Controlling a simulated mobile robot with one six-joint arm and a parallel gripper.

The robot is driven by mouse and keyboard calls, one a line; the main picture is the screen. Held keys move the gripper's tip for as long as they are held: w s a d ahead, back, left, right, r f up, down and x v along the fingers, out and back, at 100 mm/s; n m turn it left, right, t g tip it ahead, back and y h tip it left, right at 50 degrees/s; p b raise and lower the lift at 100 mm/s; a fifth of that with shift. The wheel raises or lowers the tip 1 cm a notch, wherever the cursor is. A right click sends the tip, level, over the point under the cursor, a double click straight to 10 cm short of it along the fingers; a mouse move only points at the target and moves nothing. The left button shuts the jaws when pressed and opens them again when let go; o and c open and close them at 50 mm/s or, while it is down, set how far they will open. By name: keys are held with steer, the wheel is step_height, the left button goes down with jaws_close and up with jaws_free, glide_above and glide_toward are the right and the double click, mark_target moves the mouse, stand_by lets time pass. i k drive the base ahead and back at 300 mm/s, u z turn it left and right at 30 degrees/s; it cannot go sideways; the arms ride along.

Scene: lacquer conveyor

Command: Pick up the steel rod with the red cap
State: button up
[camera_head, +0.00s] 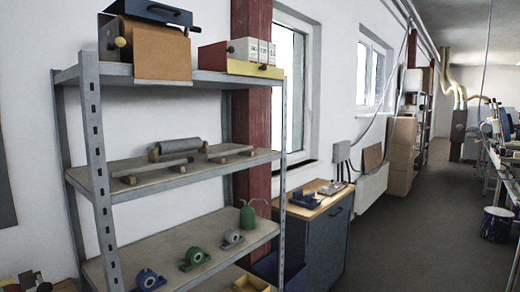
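On the middle shelf (215,172) of a metal rack, a thick grey roller (178,145) lies at the back. A thin pale rod (152,168) lies across wooden blocks in front of it, at the left. Another short rod (228,150) lies on blocks to the right. They are small in the picture, and I cannot make out a red cap on any of them. My gripper is not in view.
The top shelf holds a brown box (162,53) and a red-and-yellow bin (255,70). The lower shelf holds blue (148,281), green (194,258) and grey (231,238) bearing blocks. A dark cabinet (318,238) stands right of the rack.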

mark_target(252, 147)
steer(key=u, duration=0.35)
steer(key=i, duration=1.1)
steer(key=u, duration=0.85)
